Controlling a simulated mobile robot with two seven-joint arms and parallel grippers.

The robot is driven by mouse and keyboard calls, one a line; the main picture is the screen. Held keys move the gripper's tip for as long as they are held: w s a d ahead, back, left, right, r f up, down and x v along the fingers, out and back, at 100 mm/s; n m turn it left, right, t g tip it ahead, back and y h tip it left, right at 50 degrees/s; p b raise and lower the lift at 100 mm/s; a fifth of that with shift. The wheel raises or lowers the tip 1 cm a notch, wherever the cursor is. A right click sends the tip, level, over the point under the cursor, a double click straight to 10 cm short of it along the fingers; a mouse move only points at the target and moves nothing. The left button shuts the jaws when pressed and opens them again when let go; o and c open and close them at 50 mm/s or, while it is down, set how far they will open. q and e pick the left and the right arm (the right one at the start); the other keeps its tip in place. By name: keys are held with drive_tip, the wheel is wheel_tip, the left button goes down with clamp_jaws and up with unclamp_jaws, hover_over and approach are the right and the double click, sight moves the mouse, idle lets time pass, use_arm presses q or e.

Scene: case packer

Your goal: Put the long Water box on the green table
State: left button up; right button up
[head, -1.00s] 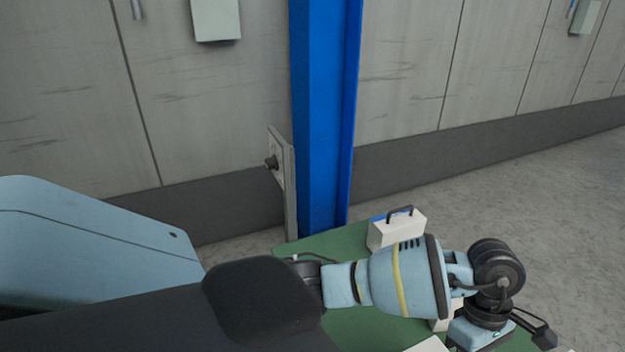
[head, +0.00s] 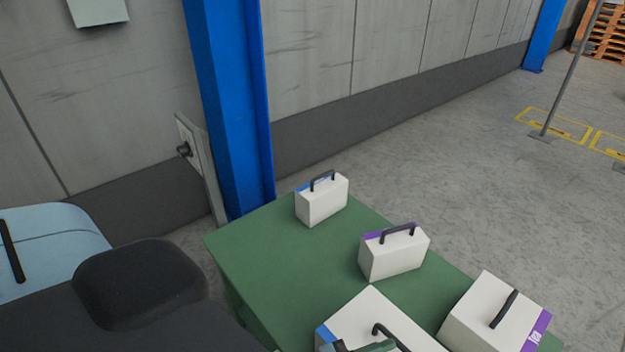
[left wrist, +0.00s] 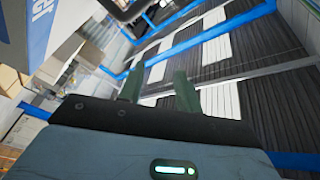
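A large white box with a blue end stripe and a dark handle, likely the long Water box (head: 375,318), lies at the near side of the green table (head: 262,262). The bottom edge of the head view cuts it off. Its lettering cannot be read. My left gripper (left wrist: 157,88) is open in the left wrist view, with nothing between its fingers. A dark green piece, like a fingertip, overlaps the box near its handle at the bottom edge; contact cannot be judged. My right gripper is not identifiable in either view.
On the table stand a small blue-striped box (head: 322,202), a small purple-striped box (head: 393,256) and a larger purple-striped box (head: 494,315). A blue post (head: 233,110) stands behind the far left corner. Green tabletop is bare at the left.

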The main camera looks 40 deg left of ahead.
use_arm(q)
drive_tip(key=s+a+f+n+g+y, duration=0.4)
drive_tip(key=s+f+n, duration=0.3)
drive_tip(key=s+f, duration=0.2)
drive_tip(key=s+a+f+n+g+y, duration=0.4)
drive_tip(key=s+a+f+n, duration=0.3)
drive_tip(key=s, duration=0.5)
wheel_tip(320, 180, down, 2)
drive_tip(key=shift+f+n+y, duration=0.1)
drive_tip(key=shift+n+y, duration=0.3)
drive_tip(key=shift+n, duration=0.3)
drive_tip(key=shift+s+a, duration=0.15)
